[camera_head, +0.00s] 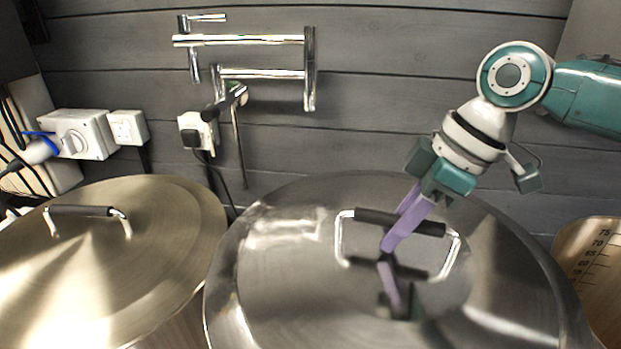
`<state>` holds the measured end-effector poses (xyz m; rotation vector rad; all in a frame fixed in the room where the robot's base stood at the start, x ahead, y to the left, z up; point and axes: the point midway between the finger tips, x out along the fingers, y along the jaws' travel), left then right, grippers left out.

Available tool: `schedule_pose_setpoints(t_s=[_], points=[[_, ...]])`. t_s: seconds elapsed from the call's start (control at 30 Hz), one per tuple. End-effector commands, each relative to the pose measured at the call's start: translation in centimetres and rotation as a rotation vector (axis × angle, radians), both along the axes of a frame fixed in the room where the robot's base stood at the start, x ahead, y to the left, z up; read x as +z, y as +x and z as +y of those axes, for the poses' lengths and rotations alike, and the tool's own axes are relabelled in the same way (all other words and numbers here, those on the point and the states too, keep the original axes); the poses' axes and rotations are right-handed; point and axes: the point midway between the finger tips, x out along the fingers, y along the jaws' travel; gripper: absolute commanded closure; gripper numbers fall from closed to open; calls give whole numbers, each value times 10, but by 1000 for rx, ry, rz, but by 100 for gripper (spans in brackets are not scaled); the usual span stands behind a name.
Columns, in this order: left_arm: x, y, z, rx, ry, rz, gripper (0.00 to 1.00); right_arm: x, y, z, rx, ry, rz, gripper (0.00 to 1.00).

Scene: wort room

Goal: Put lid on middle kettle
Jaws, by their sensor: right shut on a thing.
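A large round shiny steel lid (290,290) fills the lower middle of the head view, where the middle kettle is. The kettle under it is hidden, so I cannot tell whether the lid rests on its rim or is held above it. The lid's handle (425,226) has a black grip on bent metal ends. My right gripper (389,246) reaches down from the upper right, its purple fingers shut on the handle's black grip. The fingers and handle mirror in the lid below. My left gripper is out of view.
A lidded kettle (150,235) with a black-gripped handle stands at the left. At the right edge a kettle (595,270) shows scale marks on its inner wall. A chrome folding tap (250,75) and sockets (85,133) with cables are on the grey plank wall behind.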

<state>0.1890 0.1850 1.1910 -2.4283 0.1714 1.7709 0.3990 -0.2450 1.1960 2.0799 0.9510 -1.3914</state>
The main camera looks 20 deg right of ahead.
Motion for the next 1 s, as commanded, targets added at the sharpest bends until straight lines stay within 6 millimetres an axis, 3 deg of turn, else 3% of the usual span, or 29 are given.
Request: schedule_pose_setpoints(t_s=[0.03,0.33,0.67,1.0], points=[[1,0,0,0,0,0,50,3,2,0,-1,3,-8,73],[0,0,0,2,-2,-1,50,1,1,0,0,2,-3,42],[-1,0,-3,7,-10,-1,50,5,-2,-2,1,-2,1,42],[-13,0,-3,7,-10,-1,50,64,-17,-22,1,-3,-5,42]])
